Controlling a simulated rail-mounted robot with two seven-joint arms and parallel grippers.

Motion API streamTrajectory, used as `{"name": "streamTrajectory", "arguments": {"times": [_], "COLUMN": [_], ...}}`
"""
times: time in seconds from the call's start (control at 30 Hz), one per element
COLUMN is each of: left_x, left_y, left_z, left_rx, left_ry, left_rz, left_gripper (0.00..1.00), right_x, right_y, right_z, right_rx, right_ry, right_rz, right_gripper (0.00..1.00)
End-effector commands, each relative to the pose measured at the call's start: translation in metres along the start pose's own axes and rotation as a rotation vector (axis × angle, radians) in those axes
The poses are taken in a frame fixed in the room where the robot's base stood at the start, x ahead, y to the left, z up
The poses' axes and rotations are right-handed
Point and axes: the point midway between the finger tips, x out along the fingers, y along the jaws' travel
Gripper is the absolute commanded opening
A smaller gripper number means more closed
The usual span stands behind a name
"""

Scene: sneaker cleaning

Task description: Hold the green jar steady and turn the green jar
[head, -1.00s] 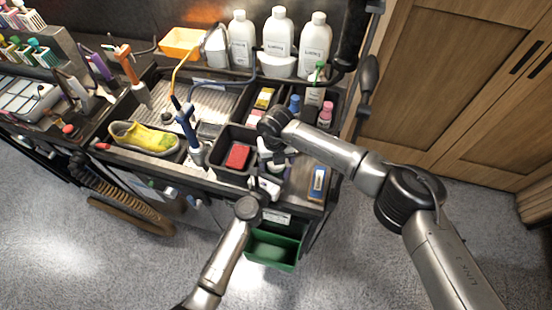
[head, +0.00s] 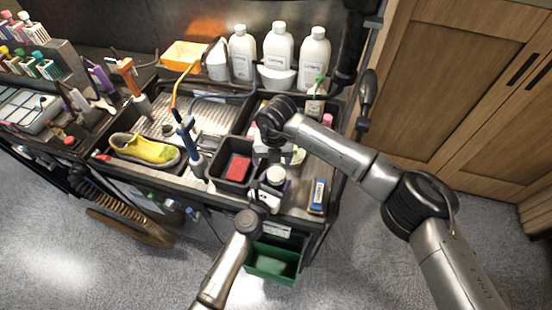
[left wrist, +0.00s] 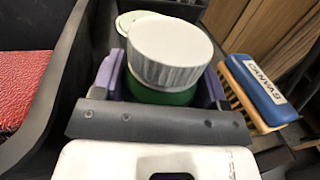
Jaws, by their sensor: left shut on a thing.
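The green jar shows in the left wrist view as a ribbed white lid (left wrist: 170,50) over a green body (left wrist: 160,95). In the head view the jar (head: 274,176) stands upright at the front of the cart, mostly its white lid showing. My left gripper (left wrist: 162,86) is shut on the jar, with one purple finger on each side of its body below the lid. My right gripper (head: 273,152) is just behind the jar, under its dark wrist. Its fingers are largely hidden, so I cannot tell their opening.
A red block (head: 238,167) lies in a black bin left of the jar. A blue-backed brush (head: 318,195) lies to the right; its label shows in the left wrist view (left wrist: 262,82). A pale round disc (left wrist: 135,20) lies behind the jar. White bottles (head: 278,55) stand at the back.

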Motion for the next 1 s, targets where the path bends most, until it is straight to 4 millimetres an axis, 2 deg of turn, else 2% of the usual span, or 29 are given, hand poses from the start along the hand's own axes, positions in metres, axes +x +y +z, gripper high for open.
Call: {"name": "streamTrajectory", "arguments": {"times": [0.1, 0.3, 0.5, 0.67, 1.0], "left_x": [0.000, 0.000, 0.000, 0.000, 0.000], "left_y": [0.000, 0.000, 0.000, 0.000, 0.000], "left_z": [0.000, 0.000, 0.000, 0.000, 0.000], "left_rx": [0.000, 0.000, 0.000, 0.000, 0.000], "left_ry": [0.000, 0.000, 0.000, 0.000, 0.000], "left_rz": [0.000, 0.000, 0.000, 0.000, 0.000], "left_gripper": [0.01, 0.01, 0.01, 0.01, 0.01], "right_x": [-0.007, -0.010, -0.010, -0.005, 0.038], "right_y": [-0.002, -0.007, -0.010, -0.011, -0.014], "right_z": [0.000, -0.001, -0.003, -0.003, -0.004], "right_rx": [0.186, 0.474, 0.666, 0.736, 0.750], "right_ry": [-0.004, -0.010, -0.012, -0.013, -0.012], "right_rz": [-0.014, -0.052, -0.072, -0.074, -0.074], "right_gripper": [0.79, 0.79, 0.79, 0.79, 0.79]}}
